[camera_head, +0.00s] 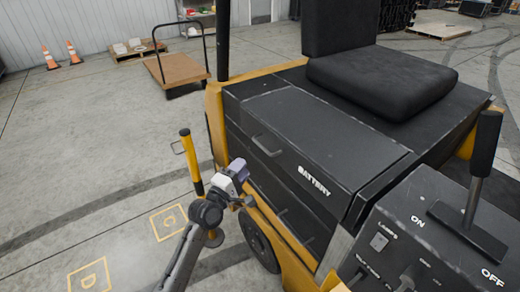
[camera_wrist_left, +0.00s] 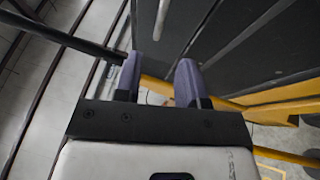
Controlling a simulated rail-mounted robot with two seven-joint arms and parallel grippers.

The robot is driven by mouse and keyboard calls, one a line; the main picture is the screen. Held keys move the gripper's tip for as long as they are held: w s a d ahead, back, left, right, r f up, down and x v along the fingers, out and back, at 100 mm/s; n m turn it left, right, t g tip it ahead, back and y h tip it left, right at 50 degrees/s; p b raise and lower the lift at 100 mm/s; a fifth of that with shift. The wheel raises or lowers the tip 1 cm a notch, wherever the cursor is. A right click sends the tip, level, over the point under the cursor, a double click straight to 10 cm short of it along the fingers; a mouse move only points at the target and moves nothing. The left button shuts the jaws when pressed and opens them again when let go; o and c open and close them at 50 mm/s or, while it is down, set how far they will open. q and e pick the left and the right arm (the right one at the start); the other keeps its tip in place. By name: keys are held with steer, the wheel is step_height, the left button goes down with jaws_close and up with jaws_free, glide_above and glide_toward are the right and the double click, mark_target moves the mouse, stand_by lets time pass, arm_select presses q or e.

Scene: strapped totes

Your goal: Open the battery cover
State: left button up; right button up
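The battery cover (camera_head: 325,130) is a dark grey lid marked "BATTERY" on the side of a yellow and black forklift, and it lies closed. A thin bar handle (camera_head: 266,146) stands on its near left part. My left gripper (camera_head: 241,168) is beside the forklift, just left of and below the handle, apart from it. In the left wrist view its two purple fingers (camera_wrist_left: 159,75) stand apart with nothing held between them. Dark panels of the forklift (camera_wrist_left: 255,45) fill the upper right there; I cannot tell which is the cover. My right gripper is not in view.
A black seat (camera_head: 380,80) stands behind the cover. A console (camera_head: 430,240) with a lever (camera_head: 482,160) and an ON/OFF marking is at the right. A yellow post (camera_head: 191,160) stands close to my left arm. Open floor lies to the left, with a cart (camera_head: 178,70) farther back.

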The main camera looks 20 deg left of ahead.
mark_target(260, 144)
arm_select(q)
steer(key=shift+b+x, duration=1.3)
steer(key=shift+x, duration=4.25)
jaws_close()
